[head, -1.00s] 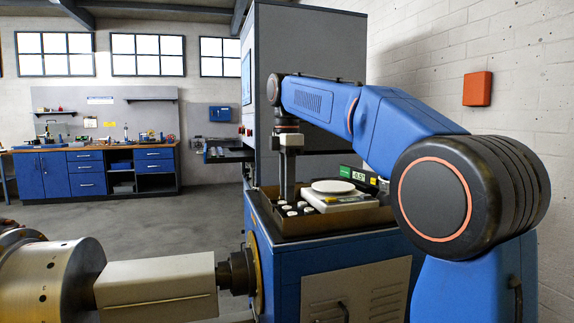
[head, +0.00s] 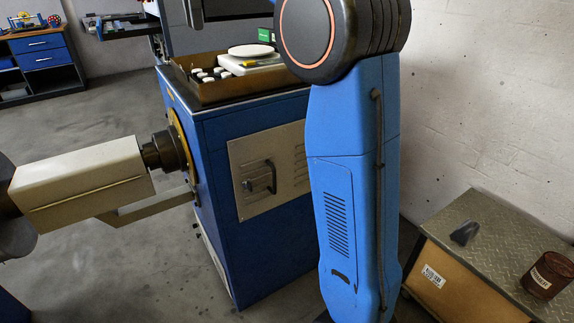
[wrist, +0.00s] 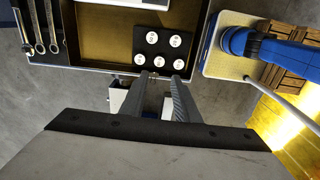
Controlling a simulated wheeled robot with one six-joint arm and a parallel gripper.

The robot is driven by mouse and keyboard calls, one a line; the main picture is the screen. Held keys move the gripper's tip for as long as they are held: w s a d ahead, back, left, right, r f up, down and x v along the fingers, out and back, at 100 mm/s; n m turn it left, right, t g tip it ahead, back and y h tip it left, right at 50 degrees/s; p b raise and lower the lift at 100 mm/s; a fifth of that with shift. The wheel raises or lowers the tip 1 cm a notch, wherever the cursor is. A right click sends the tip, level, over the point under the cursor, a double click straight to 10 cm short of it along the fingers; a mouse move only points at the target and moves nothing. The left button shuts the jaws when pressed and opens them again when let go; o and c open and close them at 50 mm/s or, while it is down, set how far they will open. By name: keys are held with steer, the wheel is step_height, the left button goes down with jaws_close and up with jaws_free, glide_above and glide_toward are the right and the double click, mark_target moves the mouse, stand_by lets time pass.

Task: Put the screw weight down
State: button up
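Several white round weights (wrist: 159,62) sit in a dark holder (wrist: 135,44) at the lower right of a brown tray (wrist: 95,55) in the wrist view. I cannot tell which of them is the screw weight. They also show small in the head view (head: 208,75). My gripper (wrist: 161,75) points at the tray's near edge, just below the holder in the picture. Its two grey fingers stand apart, and I see no weight between them. The fingers do not show clearly in the head view.
A scale (head: 250,56) with a white pan stands in the tray on the blue cabinet (head: 255,130). Wrenches (wrist: 45,25) lie at the tray's left. A bench (head: 490,235) with a dark red can (head: 547,275) stands at the right. The grey floor (head: 110,270) is open.

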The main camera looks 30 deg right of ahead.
steer(key=s+d+f+m+t, duration=0.2)
steer(key=s+f+m, duration=0.7)
steer(key=s+f, duration=0.7)
steer(key=s+d+f+m+t, duration=0.2)
steer(key=s+d+f+m, duration=0.3)
steer(key=s+f, duration=1.2)
step_height(320, 180, down, 6)
steer(key=m, duration=0.3)
steer(key=shift+s+r+m+t, duration=0.15)
steer(key=shift+r+m+t, duration=0.1)
steer(key=shift+m+t, duration=0.15)
